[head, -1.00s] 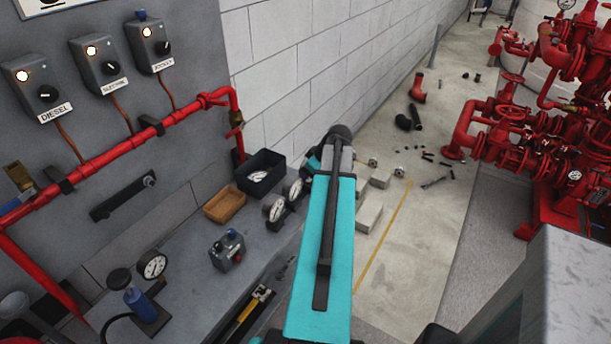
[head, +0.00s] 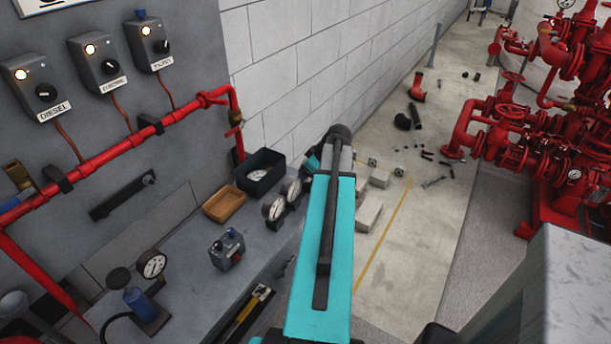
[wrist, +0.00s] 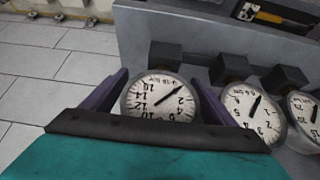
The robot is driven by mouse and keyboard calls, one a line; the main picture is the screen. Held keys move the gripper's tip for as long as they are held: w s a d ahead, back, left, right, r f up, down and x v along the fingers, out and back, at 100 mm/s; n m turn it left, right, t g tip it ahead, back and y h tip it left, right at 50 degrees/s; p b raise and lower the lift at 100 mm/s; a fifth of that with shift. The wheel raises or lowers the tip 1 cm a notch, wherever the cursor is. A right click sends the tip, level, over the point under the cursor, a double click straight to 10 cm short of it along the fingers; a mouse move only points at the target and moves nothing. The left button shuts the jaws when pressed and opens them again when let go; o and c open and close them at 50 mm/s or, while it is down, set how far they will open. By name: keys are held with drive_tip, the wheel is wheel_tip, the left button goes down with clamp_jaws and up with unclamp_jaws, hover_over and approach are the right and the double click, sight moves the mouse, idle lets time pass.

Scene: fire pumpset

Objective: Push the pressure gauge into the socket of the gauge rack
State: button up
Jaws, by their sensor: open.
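A round white-faced pressure gauge (wrist: 160,98) stands between the two purple fingers of my gripper (wrist: 158,80) in the wrist view. The fingers are open, one on each side of it; I cannot tell whether they touch it. A dark block (wrist: 165,55) of the gauge rack is directly behind this gauge. Two more gauges, one in the middle right (wrist: 252,112) and one at the right edge (wrist: 303,115), stand beside it in front of similar blocks. In the head view two rack gauges (head: 273,208) (head: 293,190) show; my arm hides the gauge at my gripper.
On the grey bench (head: 190,285) stand a brown tray (head: 225,206), a black bin (head: 250,184) with a gauge inside, a grey box with knobs (head: 227,250) and a blue hand pump (head: 138,302) with its gauge. A red pipe (head: 115,150) runs along the wall panel.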

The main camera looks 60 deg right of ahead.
drive_tip(key=b+v, duration=0.2)
drive_tip(key=v, duration=1.1)
drive_tip(key=shift+s+r, duration=0.2)
drive_tip(key=shift+r, duration=0.15)
idle(0.6)
